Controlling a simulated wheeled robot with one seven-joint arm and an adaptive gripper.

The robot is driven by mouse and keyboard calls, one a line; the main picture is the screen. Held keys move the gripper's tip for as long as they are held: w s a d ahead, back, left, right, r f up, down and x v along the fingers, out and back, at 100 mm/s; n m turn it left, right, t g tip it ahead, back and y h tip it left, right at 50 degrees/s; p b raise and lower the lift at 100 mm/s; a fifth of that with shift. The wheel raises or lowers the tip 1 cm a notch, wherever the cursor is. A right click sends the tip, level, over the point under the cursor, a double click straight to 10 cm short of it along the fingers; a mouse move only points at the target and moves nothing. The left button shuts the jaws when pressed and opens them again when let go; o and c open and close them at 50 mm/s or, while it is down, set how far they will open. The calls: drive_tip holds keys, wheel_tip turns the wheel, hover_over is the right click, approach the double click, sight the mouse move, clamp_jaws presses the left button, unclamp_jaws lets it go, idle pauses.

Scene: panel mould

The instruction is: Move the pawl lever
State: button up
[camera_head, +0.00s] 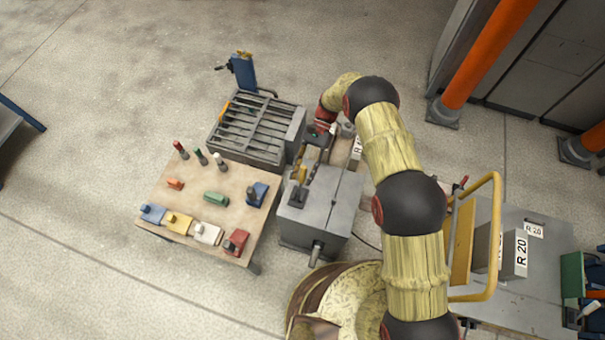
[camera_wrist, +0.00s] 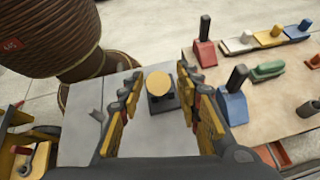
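A dark, short upright lever stands on the grey box (camera_head: 322,205), near the box's left edge; I take this to be the pawl lever (camera_head: 298,195). In the wrist view the lever (camera_wrist: 160,84) has a round yellow top and a dark square foot on the grey surface. My gripper (camera_wrist: 158,82) is open, its yellow-padded fingers on either side of the lever in the picture. I see no contact, and the height between fingertips and lever is hard to tell. In the head view my gripper (camera_head: 308,168) is small and partly hidden, over the back of the box.
A wooden table (camera_head: 190,190) with coloured blocks and handles stands left of the box. A slatted grey rack (camera_head: 255,125) is behind it. A yellow rail (camera_head: 492,235) and a cart marked R 20 stand at right. Open floor lies at far left.

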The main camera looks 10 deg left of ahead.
drive_tip(key=shift+w+r, duration=0.1)
drive_tip(key=v, duration=1.1)
drive_tip(key=shift+w+r, duration=0.15)
drive_tip(key=shift+w, duration=0.2)
drive_tip(key=shift+d, duration=0.1)
idle(0.3)
